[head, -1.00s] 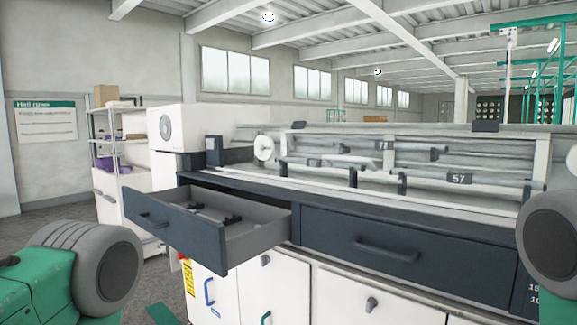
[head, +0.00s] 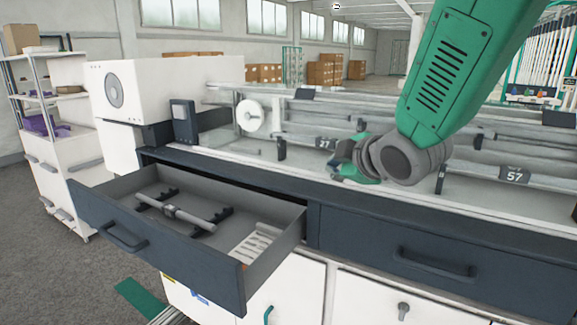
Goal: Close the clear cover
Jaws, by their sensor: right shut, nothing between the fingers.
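The clear cover (head: 290,112) is a see-through panel on the long machine top, in the head view. Its edges are faint, and I cannot tell its exact angle. Behind and below it show grey rods with dark number tags, one reading 57 (head: 514,174). My right gripper (head: 345,172) has green fingers and is shut and empty. It appears in front of the rods, above the machine's front ledge, with its arm coming down from the upper right. Arm and wrist hide part of the rods and cover. I cannot tell whether it touches the cover. My left gripper is out of view.
An open dark drawer (head: 205,272) juts out at front left, holding a rod on black holders and a light slatted piece. A shut drawer (head: 425,262) lies to its right. A white box unit (head: 165,85) and a shelf rack stand at left.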

